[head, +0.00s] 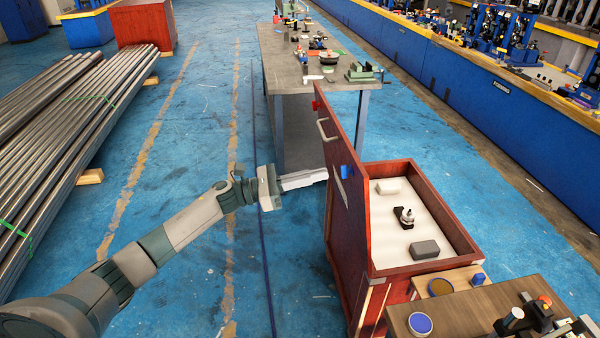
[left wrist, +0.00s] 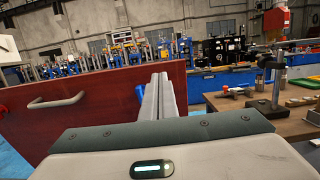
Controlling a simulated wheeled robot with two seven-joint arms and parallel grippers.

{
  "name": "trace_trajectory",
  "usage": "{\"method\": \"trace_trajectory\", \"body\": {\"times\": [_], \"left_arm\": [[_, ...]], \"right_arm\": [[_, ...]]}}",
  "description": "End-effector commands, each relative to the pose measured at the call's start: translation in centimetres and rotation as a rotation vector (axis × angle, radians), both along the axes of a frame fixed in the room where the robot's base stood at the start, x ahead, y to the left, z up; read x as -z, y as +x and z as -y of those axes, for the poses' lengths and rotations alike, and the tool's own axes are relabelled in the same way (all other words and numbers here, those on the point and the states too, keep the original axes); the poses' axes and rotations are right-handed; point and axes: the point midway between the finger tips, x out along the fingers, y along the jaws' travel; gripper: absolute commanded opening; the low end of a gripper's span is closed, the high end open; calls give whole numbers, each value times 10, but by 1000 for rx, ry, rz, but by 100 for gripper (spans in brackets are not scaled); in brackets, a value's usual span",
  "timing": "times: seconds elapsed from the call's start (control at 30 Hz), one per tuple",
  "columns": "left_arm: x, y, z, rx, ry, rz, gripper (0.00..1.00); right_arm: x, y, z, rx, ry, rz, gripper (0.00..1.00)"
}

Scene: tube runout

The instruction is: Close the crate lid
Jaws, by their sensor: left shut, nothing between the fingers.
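The red crate (head: 380,290) stands right of centre in the head view, with a pale inside. Its red lid (head: 345,190) stands open, about upright, along the crate's left side. A light handle (head: 323,130) is on the lid's outer face; the lid and handle (left wrist: 56,101) also show in the left wrist view. My left gripper (head: 325,175) is shut and empty, its fingertips close to the lid's outer face; I cannot tell if they touch. In the left wrist view its fingers (left wrist: 160,90) are together, pointing forward in front of the lid. My right gripper is not in view.
In the crate lie a white block (head: 388,187), a black fixture (head: 404,216) and a grey block (head: 425,249). A wooden bench (head: 460,305) with parts adjoins the crate's near side. A grey workbench (head: 300,75) stands behind. Steel tubes (head: 70,120) lie left; floor between is clear.

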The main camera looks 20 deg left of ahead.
Motion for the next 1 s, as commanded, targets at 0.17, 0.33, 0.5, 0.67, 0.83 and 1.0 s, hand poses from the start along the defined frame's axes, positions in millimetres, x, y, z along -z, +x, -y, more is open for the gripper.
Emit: {"method": "trace_trajectory", "body": {"times": [0.17, 0.33, 0.5, 0.67, 0.83, 1.0], "left_arm": [[-12, 18, 28, 2, -2, 1, 0], [-15, 31, 46, 1, -1, 0, 0], [-14, 38, 57, 1, 0, 0, 0], [-13, 40, 61, 1, 1, 0, 0], [-12, 41, 61, 1, 1, 0, 0], [-12, 41, 61, 1, 0, 0, 0]], "right_arm": [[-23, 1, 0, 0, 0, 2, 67], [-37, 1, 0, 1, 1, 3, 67], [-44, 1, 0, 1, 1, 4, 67], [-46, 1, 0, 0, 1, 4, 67], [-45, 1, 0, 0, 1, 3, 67], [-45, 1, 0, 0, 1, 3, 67]]}}
